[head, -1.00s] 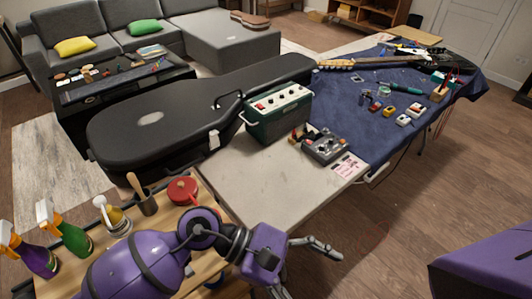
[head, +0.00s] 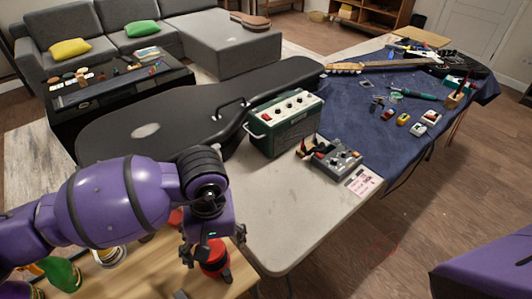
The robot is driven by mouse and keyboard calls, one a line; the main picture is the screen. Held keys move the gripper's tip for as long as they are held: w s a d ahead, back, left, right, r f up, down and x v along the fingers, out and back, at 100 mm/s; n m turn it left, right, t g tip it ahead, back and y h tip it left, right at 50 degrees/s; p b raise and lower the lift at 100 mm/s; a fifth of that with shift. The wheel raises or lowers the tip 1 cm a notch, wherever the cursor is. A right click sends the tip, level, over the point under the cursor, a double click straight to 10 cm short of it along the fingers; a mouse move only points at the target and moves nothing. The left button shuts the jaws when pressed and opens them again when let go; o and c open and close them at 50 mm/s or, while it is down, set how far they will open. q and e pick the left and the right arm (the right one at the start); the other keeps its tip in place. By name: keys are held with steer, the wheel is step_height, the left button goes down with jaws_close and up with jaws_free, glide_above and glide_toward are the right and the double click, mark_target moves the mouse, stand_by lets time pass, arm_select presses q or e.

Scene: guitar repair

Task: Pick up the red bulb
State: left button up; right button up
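My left gripper (head: 213,250) points down over the wooden table at the lower left. A red, rounded object with a dark band (head: 214,254), which looks like the red bulb, is between or just behind its fingers. The fingers hide part of it, and I cannot tell whether they touch it. Whether the gripper is open or shut on it is unclear. My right gripper is not in view.
The wooden table (head: 128,283) also bears a green bottle (head: 62,273) and another red item (head: 175,217), partly hidden by my arm. A pale table (head: 285,215) holds a green amplifier (head: 285,125), a grey pedal (head: 336,158) and a black guitar case (head: 150,128).

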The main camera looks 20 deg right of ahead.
arm_select(q)
steer(key=f, duration=0.4)
steer(key=a+f, duration=0.1)
steer(key=f, duration=0.1)
steer(key=shift+s+f+p, duration=0.1)
steer(key=shift+s+p, duration=0.05)
steer(key=shift+p, duration=0.25)
steer(key=shift+c, duration=0.4)
steer(key=c, duration=1.3)
steer(key=shift+c, duration=0.2)
